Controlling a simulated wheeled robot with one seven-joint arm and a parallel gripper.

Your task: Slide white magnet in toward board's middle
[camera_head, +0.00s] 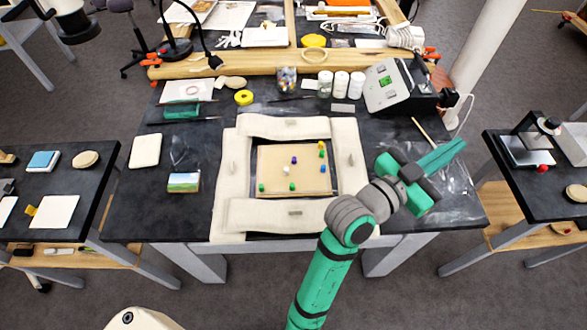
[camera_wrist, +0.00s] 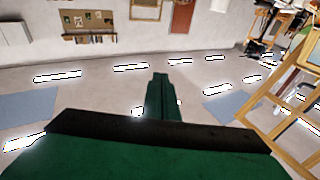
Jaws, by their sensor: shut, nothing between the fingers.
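The board (camera_head: 275,178) is a tan square panel lying on the dark table inside a pale padded frame. My gripper (camera_head: 461,146) is shut and empty. It is held up over the table's right side, to the right of the board and apart from it, with its fingers pointing right. In the wrist view the closed green fingers (camera_wrist: 158,80) point at the far room; neither board nor magnet shows there.
Other small magnets, including a purple one (camera_head: 294,160) and a yellow one (camera_head: 321,145), sit on the board. Padded bars (camera_head: 285,127) border it on all sides. A grey device (camera_head: 390,85) and white jars (camera_head: 341,83) stand at the back right.

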